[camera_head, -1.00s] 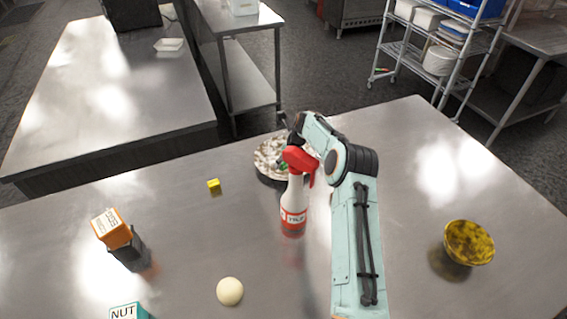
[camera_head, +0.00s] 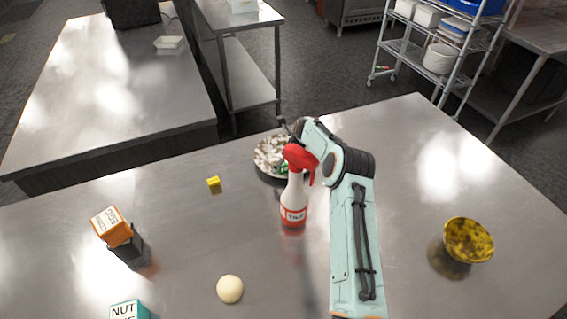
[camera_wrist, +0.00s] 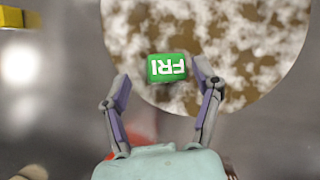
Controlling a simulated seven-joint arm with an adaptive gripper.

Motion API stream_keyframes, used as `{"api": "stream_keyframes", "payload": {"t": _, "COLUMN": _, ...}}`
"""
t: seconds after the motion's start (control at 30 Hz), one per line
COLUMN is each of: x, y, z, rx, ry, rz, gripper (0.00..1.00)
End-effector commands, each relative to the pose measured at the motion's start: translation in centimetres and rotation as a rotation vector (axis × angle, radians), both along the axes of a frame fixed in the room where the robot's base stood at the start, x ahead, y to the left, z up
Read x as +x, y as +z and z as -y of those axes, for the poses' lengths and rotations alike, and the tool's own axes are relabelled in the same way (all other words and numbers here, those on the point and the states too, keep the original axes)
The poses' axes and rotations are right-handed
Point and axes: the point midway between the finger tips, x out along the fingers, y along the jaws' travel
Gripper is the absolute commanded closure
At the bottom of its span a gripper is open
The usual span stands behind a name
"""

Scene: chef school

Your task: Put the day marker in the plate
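The day marker is a small green block lettered FRI (camera_wrist: 167,68). It lies on the marbled brown-and-white plate (camera_wrist: 255,85), near the plate's edge in the wrist view. My gripper (camera_wrist: 160,75) is open above it, with one finger on each side. A gap shows between the left finger and the block; the right finger is close to the block's side. In the head view the plate (camera_head: 266,150) is partly hidden by the spray bottle and my arm, and a bit of green (camera_head: 284,169) shows on it. The fingers are not clear in that view.
A red-and-white spray bottle (camera_head: 294,200) stands just in front of the plate. A yellow block (camera_head: 214,182), orange box (camera_head: 111,226), cream ball (camera_head: 230,289), teal NUT box (camera_head: 128,311) and yellow bowl (camera_head: 468,240) are spread over the metal table. Its right part is mostly clear.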

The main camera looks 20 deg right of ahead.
Motion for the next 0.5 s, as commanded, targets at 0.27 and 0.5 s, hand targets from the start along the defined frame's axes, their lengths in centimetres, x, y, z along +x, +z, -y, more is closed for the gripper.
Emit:
{"api": "stream_keyframes", "payload": {"t": 0.27, "x": 0.0, "y": 1.4, "z": 0.0, "rx": -0.001, "ry": 0.001, "rz": 0.002, "gripper": 0.36}}
{"api": "stream_keyframes", "payload": {"t": 0.5, "x": -2.0, "y": 6.5, "z": 0.9, "rx": -0.002, "ry": -0.001, "rz": 0.003, "gripper": 0.36}}
